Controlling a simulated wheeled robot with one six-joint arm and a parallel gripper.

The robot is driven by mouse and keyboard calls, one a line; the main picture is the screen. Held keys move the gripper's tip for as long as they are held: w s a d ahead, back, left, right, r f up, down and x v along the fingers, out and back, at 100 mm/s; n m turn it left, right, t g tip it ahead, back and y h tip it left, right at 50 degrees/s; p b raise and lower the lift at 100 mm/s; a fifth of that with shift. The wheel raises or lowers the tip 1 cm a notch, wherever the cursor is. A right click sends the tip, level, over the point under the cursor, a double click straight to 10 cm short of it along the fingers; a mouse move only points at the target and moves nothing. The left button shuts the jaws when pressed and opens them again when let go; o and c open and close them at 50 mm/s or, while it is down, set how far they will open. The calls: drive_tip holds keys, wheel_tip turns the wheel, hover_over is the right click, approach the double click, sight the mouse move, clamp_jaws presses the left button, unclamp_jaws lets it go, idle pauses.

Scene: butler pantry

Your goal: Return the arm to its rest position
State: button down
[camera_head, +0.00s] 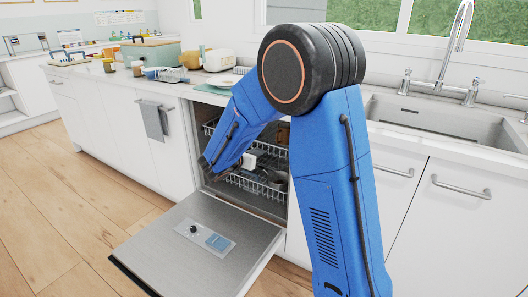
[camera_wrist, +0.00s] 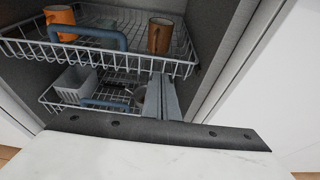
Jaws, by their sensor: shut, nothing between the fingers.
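My arm is bent, with its blue upper link and black elbow joint large in the middle of the head view. Its forearm slopes down to the left, in front of the open dishwasher. The forearm's dark end (camera_head: 209,170) is over the inner part of the lowered door, but the fingers are hard to make out there. In the wrist view my gripper (camera_wrist: 161,80) shows as two grey fingers pressed together, with nothing between them. The fingers point toward the dishwasher racks and overlap the right part of the lower rack in the picture.
The dishwasher door (camera_head: 200,245) lies lowered over the floor. The upper rack (camera_wrist: 100,58) holds an orange mug (camera_wrist: 61,20) and a brown mug (camera_wrist: 160,36). The lower rack (camera_head: 262,188) carries a grey basket (camera_wrist: 75,83). The sink (camera_head: 435,118) is right; crowded counter left.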

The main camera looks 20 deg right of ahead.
drive_tip(key=v, duration=0.5)
drive_tip(key=s+d+r+m+g+y, duration=0.2)
drive_tip(key=s+d+m+g, duration=0.15)
drive_tip(key=s+m, duration=0.6)
drive_tip(key=s+d+r+m+g+y, duration=0.15)
drive_tip(key=s+d+m, duration=0.3)
drive_tip(key=s, duration=0.95)
drive_tip(key=s+a+m+y, duration=0.4)
drive_tip(key=s+m, duration=0.1)
drive_tip(key=s, duration=0.4)
drive_tip(key=s+a+m+t+y, duration=0.1)
drive_tip(key=s+a+m+y, duration=0.3)
drive_tip(key=s, duration=0.5)
drive_tip(key=shift+s+a+f+m, duration=0.2)
drive_tip(key=shift+a+m, duration=0.35)
drive_tip(key=shift+m, duration=0.55)
drive_tip(key=shift+w, duration=0.1)
